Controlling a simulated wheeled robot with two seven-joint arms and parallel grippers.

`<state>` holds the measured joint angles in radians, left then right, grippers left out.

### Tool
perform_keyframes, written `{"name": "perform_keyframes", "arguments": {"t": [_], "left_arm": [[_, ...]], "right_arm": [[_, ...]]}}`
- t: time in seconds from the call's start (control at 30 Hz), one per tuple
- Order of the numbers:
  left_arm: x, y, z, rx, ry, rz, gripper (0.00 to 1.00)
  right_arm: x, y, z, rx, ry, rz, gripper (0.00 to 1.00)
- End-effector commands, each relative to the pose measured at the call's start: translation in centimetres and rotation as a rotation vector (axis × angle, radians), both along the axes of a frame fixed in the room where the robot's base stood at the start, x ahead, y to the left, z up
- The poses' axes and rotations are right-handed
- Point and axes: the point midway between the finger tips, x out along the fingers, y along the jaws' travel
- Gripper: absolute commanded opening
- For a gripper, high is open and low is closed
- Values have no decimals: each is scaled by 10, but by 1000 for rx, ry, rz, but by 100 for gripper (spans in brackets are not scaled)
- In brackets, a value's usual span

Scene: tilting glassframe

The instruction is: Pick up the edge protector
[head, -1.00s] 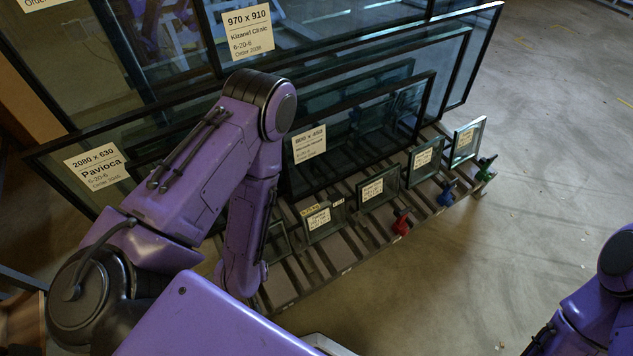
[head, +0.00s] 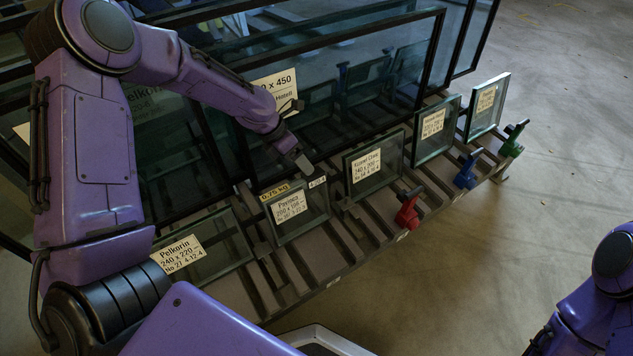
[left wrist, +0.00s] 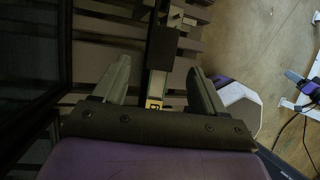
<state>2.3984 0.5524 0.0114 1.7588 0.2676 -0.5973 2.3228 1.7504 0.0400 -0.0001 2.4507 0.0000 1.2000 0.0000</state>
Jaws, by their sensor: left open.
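In the left wrist view, a dark block (left wrist: 160,48), which looks like the edge protector, sits on an upright pane seen edge-on. A yellow label (left wrist: 154,103) shows on the near part of that pane. My left gripper (left wrist: 158,70) is open, one finger on each side of the pane's line. The block is at and just beyond the fingertips; I cannot tell whether they touch it. In the head view my left gripper (head: 300,160) is just above the small pane (head: 299,225) with the yellow "0,75 kg" label. I cannot make out the protector there.
Small panes stand in a row on the slatted rack (head: 352,262), with red (head: 408,212), blue (head: 465,172) and green (head: 513,140) clamps at its front. Tall framed panes (head: 350,75) stand close behind. The floor to the right is open. My right arm shows at lower right.

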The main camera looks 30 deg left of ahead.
Motion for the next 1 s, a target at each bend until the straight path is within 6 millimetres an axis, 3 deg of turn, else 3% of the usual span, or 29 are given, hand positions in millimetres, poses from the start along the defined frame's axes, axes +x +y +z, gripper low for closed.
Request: {"name": "perform_keyframes", "arguments": {"t": [0.37, 0.67, 0.83, 1.0], "left_arm": [[8, -24, -58, 1, 0, -2, 71], [10, -29, -60, 1, -2, -2, 71], [10, -29, -60, 2, -2, -3, 17], [10, -29, -60, 2, -2, -3, 17]], "right_arm": [[0, 0, -40, 0, 0, 0, 43], [0, 0, -39, 0, 0, 0, 43], [0, 0, -39, 0, 0, 0, 43], [0, 0, -39, 0, 0, 0, 43]]}}
